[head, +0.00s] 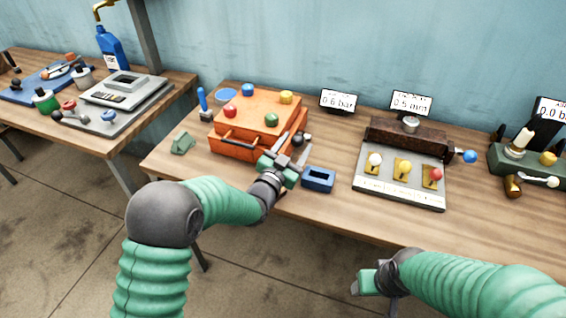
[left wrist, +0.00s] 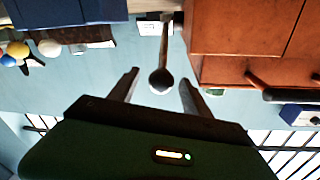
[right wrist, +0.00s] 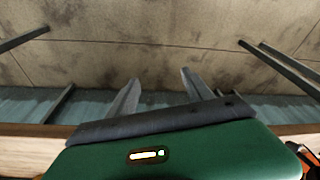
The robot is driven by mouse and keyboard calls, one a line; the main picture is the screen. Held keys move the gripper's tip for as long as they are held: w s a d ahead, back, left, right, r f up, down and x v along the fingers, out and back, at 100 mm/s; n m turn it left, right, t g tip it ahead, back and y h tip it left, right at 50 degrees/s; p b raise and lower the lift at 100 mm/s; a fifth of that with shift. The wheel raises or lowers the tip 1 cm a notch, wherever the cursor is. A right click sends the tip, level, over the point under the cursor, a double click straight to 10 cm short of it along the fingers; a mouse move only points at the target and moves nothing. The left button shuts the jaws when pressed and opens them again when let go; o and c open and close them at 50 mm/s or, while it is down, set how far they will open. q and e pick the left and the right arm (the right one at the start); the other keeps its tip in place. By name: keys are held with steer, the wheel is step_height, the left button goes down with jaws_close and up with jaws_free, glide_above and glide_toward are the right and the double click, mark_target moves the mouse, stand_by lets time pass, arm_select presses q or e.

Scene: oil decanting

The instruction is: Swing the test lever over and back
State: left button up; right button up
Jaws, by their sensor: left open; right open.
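A lever with a dark ball knob (left wrist: 161,80) on a thin rod shows in the left wrist view. In the head view a dark knob (head: 306,138) shows at the right side of the orange box (head: 232,148). My left gripper (head: 296,150) is open at the box's front right corner. In the left wrist view its two fingers (left wrist: 160,92) stand on either side of the knob, with a gap on both sides. My right gripper (head: 366,282) is low in front of the bench; its fingers (right wrist: 160,90) are open and empty.
A blue block with a slot (head: 318,179) lies just right of my left gripper. A grey panel with three coloured knobs (head: 400,188) stands further right. A green block (head: 182,142) lies left of the box. The bench front between the blue block and panel is clear.

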arm_select(q)
steer(key=v, duration=1.5)
steer(key=shift+f, duration=0.15)
